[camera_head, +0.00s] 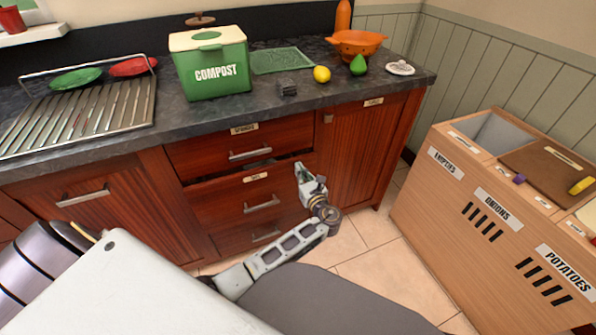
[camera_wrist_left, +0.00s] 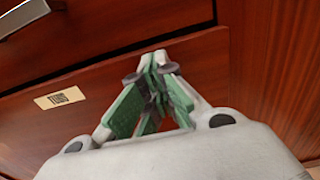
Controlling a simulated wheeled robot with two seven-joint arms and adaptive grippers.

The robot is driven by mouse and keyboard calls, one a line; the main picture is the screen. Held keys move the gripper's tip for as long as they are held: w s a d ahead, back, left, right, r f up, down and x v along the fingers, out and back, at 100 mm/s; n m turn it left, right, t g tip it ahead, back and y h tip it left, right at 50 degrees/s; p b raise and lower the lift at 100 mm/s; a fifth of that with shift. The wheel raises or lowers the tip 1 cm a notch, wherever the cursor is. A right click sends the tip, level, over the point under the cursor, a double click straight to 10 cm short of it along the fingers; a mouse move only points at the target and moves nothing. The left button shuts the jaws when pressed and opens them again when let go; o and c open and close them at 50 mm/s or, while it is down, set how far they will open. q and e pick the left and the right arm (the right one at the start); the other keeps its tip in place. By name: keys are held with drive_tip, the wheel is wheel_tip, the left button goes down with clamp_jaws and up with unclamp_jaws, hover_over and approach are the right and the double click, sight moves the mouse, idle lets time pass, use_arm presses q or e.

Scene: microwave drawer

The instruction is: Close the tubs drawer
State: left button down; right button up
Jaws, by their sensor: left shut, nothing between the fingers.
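The tubs drawer (camera_head: 232,192) is the middle one of the stack under the counter. It has a small white label and a metal handle (camera_head: 262,204). It stands slightly out, with a dark gap along its top edge. In the left wrist view its red-brown front (camera_wrist_left: 82,120) and label (camera_wrist_left: 59,98) fill the lower part. My left gripper (camera_head: 300,168) is at the right end of the drawer front, near its upper edge. Its fingers (camera_wrist_left: 158,62) are shut and empty, close to the wood; contact cannot be told. My right gripper is not in view.
A drawer (camera_head: 240,142) above has its own handle, and a cupboard door (camera_head: 350,150) is to the right. The counter (camera_head: 150,120) bears a compost bin (camera_head: 212,75) and a colander (camera_head: 356,44). A wooden vegetable bin (camera_head: 440,195) stands right; tiled floor lies between.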

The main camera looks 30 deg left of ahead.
sight(295, 161)
use_arm(q)
drive_tip(key=shift+w+a, duration=0.15)
drive_tip(key=shift+w, duration=0.05)
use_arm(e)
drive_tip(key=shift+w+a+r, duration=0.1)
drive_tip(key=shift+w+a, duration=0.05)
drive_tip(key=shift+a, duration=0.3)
use_arm(q)
drive_tip(key=x, duration=0.5)
drive_tip(key=shift+r, duration=0.2)
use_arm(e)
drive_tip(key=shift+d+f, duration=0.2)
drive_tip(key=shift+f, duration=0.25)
use_arm(q)
drive_tip(key=shift+a, duration=0.1)
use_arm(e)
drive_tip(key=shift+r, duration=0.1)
use_arm(q)
drive_tip(key=shift+p, duration=0.3)
